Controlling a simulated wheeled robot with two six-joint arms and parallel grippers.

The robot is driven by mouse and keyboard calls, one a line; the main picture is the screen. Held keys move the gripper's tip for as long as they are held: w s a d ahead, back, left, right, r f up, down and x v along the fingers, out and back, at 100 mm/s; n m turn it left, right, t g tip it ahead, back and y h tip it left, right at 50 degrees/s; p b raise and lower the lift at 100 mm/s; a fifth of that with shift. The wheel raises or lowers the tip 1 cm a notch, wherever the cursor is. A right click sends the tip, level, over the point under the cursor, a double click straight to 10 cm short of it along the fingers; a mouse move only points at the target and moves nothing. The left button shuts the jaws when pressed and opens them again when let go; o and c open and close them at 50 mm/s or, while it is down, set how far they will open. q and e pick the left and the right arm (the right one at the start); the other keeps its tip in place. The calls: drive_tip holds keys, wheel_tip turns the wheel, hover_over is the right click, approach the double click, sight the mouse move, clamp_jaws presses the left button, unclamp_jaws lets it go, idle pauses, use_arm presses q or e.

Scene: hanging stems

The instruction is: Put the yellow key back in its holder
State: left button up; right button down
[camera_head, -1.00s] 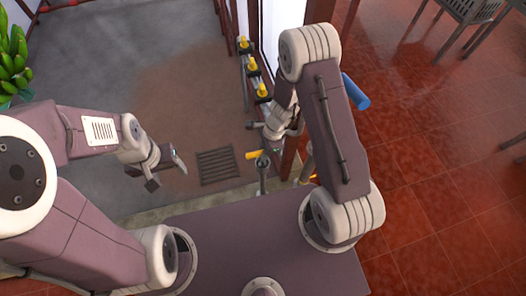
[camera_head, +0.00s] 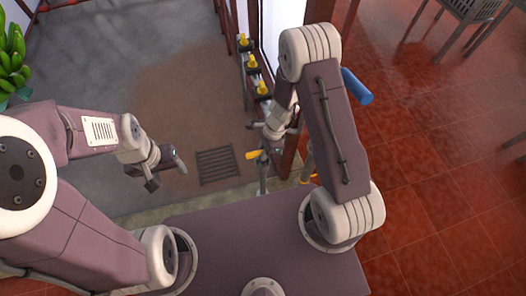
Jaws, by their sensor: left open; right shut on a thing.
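A yellow piece (camera_head: 254,155) with a grey stem (camera_head: 263,178) below it shows just under my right gripper (camera_head: 270,132); I take it for the yellow key. My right gripper is shut on it, though the exact grip is partly hidden by the wrist. A rack (camera_head: 246,74) runs away beyond the gripper, with several yellow-topped stems (camera_head: 262,88) standing in dark holders. I cannot tell which holder is the key's own. My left gripper (camera_head: 167,172) is open and empty over the grey floor, well left of the key.
A floor grate (camera_head: 217,163) lies between my two grippers. A white-framed glass door (camera_head: 283,30) stands beside the rack, with red tiles (camera_head: 430,130) to the right. A blue cylinder (camera_head: 356,86) shows behind my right arm. A green plant (camera_head: 14,62) is at far left.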

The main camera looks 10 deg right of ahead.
drive_tip(key=c, duration=0.8)
unclamp_jaws()
drive_tip(key=shift+c, duration=0.2)
drive_tip(key=p+v, duration=0.2)
drive_tip(key=a+p+v, duration=0.1)
drive_tip(key=p+v, duration=0.2)
drive_tip(key=a+p+v, duration=0.1)
drive_tip(key=p+v, duration=0.2)
drive_tip(key=shift+r, duration=0.4)
drive_tip(key=shift+f, duration=0.1)
